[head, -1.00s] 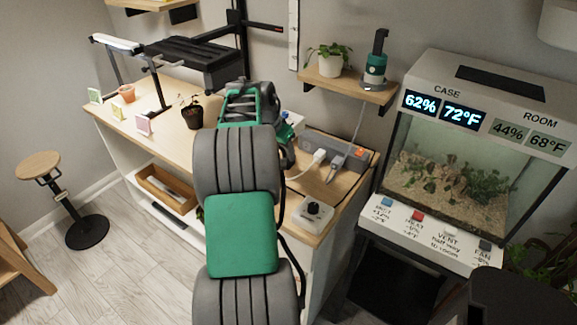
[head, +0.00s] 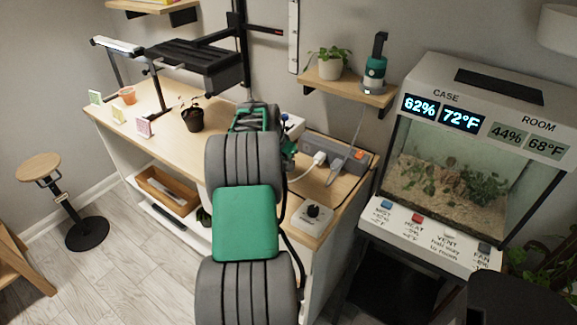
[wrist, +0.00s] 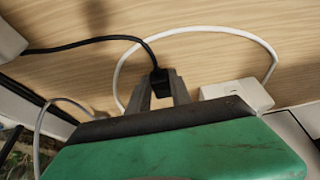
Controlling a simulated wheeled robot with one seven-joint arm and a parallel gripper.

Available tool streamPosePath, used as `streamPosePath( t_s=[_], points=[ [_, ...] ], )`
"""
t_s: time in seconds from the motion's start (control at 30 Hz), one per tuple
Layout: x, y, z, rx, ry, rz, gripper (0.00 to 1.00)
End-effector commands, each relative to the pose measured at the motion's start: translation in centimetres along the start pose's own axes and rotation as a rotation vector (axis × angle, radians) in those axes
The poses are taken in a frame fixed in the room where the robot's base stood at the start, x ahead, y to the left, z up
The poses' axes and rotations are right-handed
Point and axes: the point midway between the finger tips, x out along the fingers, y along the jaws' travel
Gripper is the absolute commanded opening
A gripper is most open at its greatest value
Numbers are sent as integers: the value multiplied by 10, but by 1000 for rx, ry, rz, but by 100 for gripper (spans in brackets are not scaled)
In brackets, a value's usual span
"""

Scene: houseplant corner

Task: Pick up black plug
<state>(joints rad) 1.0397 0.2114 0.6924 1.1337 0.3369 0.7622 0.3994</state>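The black plug (wrist: 160,80) shows in the wrist view, with its black cord running off to the left. My gripper (wrist: 161,90) has its two grey fingers on either side of the plug, close against it with no clear gap. It appears shut on the plug. Whether the plug is clear of the wood surface cannot be told. In the head view my arm hides the plug and the fingertips.
A shelf (head: 345,90) hangs above.

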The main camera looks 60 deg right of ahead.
Motion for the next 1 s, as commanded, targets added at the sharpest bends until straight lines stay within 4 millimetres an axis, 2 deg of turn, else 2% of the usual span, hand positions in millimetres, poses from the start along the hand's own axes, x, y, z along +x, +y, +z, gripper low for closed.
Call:
streamPosePath(
  t_s=[0.03, 0.27, 0.77, 0.87, 1.0],
  points=[
    [0, 0, 0, 0, 0, 0, 18],
    [0, 0, 0, 0, 0, 0, 0],
    [-3, 0, -1, 0, 1, -1, 0],
    [-10, -1, -5, 1, 3, -2, 0],
    [-32, 0, -13, 1, 4, -3, 0]
  ],
)
